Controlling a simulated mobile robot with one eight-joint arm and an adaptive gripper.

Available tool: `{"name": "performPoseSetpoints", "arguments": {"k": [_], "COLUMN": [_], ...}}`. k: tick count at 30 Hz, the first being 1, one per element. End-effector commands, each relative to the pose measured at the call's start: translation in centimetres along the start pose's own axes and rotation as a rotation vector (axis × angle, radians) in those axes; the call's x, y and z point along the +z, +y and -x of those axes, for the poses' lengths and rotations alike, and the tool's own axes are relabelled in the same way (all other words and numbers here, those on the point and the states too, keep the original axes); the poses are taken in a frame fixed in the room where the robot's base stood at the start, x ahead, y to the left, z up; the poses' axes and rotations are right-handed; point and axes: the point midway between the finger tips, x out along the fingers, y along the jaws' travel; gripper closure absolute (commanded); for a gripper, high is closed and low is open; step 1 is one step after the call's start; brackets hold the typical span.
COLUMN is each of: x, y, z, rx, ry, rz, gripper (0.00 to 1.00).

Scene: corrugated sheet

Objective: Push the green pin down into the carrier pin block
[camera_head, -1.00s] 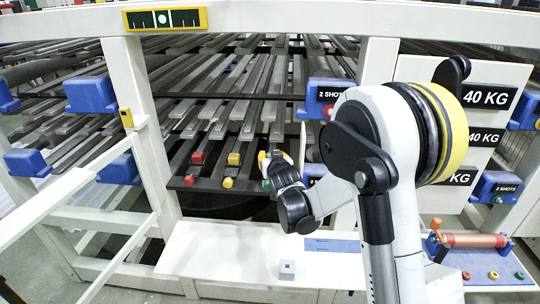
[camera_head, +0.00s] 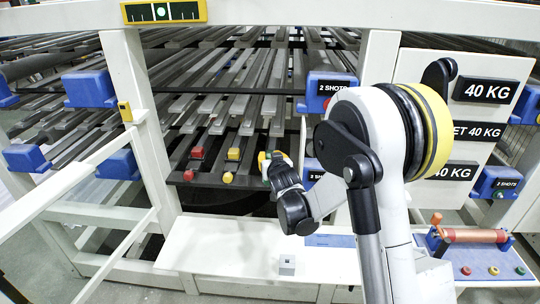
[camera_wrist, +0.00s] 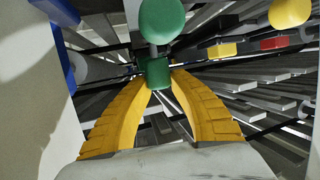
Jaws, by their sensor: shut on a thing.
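In the wrist view, a small green block (camera_wrist: 155,72) sits between the tips of my yellow-fingered gripper (camera_wrist: 160,78), and the tips are closed on it. A round green knob (camera_wrist: 162,20) on a grey stem stands just above it in the picture; the two look like parts of the green pin. The lower end of the stem and the carrier pin block's opening are hidden. In the head view, my gripper (camera_head: 268,158) is at the front end of the dark bars, and my wrist hides most of the green part.
A red block (camera_head: 196,152) and a yellow block (camera_head: 233,154) sit on bars to the left, with a yellow knob (camera_head: 228,177) in front. A white upright panel (camera_wrist: 30,90) is close on the left in the wrist view. A white shelf (camera_head: 220,250) lies below.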

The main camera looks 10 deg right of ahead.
Motion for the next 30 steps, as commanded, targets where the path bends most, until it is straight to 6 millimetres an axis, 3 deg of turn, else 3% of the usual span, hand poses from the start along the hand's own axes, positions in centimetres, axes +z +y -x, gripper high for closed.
{"name": "performPoseSetpoints", "arguments": {"k": [21,22,23,24,30], "x": [1.7,1.7,1.7,1.7,1.7], "y": [0.0,0.0,0.0,0.0,0.0], "z": [-0.5,-0.5,-0.5,-0.5,-0.5], "rx": [0.000,0.000,0.000,0.000,0.000], "ry": [0.000,0.000,0.000,0.000,0.000], "rz": [0.000,0.000,0.000,0.000,0.000], "gripper": [1.00,0.66,0.56,0.52,0.52]}}
